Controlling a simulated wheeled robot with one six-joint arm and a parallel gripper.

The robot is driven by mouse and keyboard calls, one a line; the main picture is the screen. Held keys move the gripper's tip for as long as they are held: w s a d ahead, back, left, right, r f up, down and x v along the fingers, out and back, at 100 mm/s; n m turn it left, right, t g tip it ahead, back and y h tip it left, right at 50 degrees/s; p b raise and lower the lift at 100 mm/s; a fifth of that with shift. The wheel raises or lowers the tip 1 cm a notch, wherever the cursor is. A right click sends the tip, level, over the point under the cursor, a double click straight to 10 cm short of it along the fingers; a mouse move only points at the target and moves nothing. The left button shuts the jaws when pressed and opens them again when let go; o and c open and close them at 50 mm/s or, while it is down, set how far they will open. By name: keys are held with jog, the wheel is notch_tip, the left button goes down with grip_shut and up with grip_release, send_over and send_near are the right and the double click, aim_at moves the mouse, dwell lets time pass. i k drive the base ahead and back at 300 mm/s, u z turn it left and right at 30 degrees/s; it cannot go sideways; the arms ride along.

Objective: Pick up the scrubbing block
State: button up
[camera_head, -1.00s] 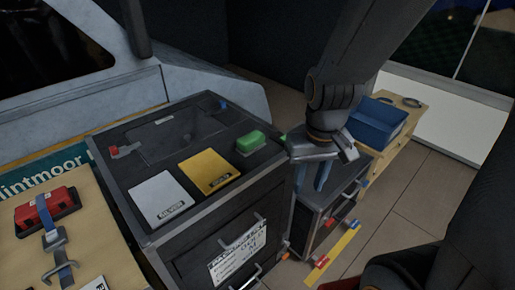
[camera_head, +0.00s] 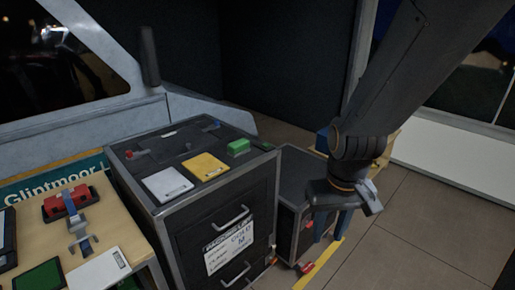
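A small green block (camera_head: 238,147), which looks like the scrubbing block, lies on top of the dark drawer cabinet (camera_head: 192,142), near its back right corner. A yellow card (camera_head: 205,166) and a white card (camera_head: 167,184) lie in front of it and to its left. My gripper (camera_head: 329,226) hangs to the right of the cabinet, pointing down with its blue fingers apart. It is open, empty and clear of the green block.
A lower dark cabinet (camera_head: 300,172) stands right of the drawer cabinet, partly behind my gripper. Tiled floor (camera_head: 425,235) is open at the right.

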aim_at(237, 148)
jog(key=z, duration=0.55)
jog(key=i, duration=0.75)
jog(key=u, duration=2.05)
jog(key=i, duration=0.5)
jog(key=z, duration=0.05)
